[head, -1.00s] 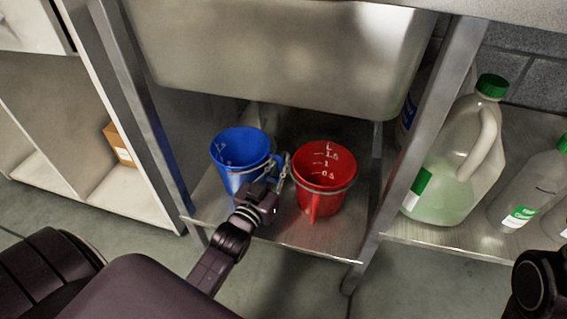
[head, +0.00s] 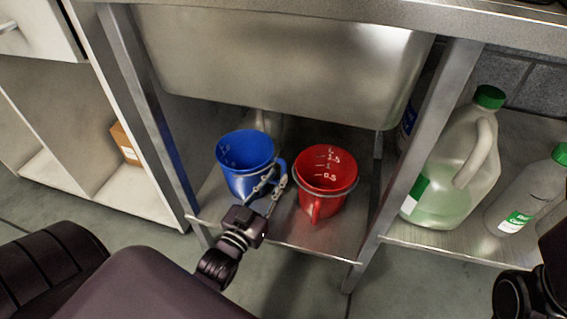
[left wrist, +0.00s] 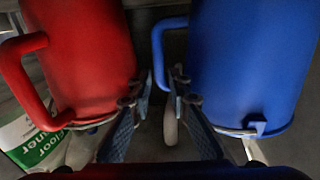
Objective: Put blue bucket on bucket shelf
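The blue bucket (head: 244,160) stands upright on the lower metal shelf under the sink, to the left of the red bucket in the head view. Its side handle faces my left gripper (head: 273,182). That gripper is open, with its two slim fingers beside the blue bucket's handle, between the buckets. In the left wrist view the blue bucket (left wrist: 245,65) is on the right. Its handle reaches the gap between the open fingertips (left wrist: 160,82), and the fingers do not look closed on it. My right gripper is not in view.
A red bucket (head: 325,180) stands close beside the blue one. The metal sink basin (head: 280,75) hangs low above both. A table leg (head: 420,150) separates them from a large green-capped jug (head: 455,165) and a smaller bottle (head: 530,195). A white cabinet (head: 70,130) is at left.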

